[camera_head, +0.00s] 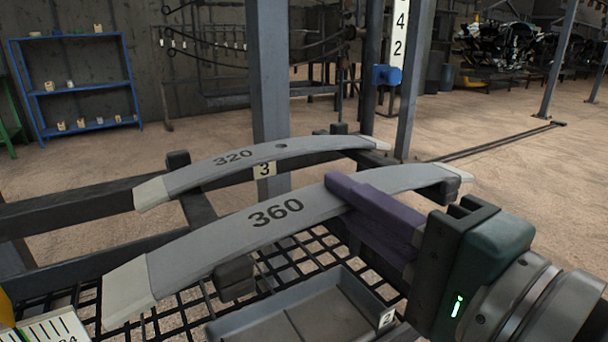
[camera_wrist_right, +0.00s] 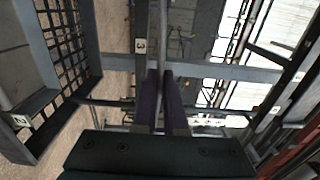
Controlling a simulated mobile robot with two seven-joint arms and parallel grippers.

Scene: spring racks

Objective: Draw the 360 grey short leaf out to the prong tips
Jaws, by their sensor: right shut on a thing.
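The 360 grey short leaf (camera_head: 215,243) is a curved grey bar with pale ends, lying across the rack's dark prongs. One pale end reaches toward the lower left in the head view, the other toward the right. My right gripper (camera_head: 350,190) comes from the right, its purple fingers shut on this leaf to the right of the printed number. In the right wrist view the fingers (camera_wrist_right: 162,85) close on a thin grey edge, seen edge-on. A prong end block (camera_head: 234,278) shows below the leaf's left half. My left gripper is not in view.
A second grey leaf marked 320 (camera_head: 220,163) lies just behind, near a tag marked 3 (camera_head: 264,170). A grey tray (camera_head: 245,318) tagged 2 and black mesh (camera_head: 180,312) are below in front. A steel post (camera_head: 270,80) stands behind the rack.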

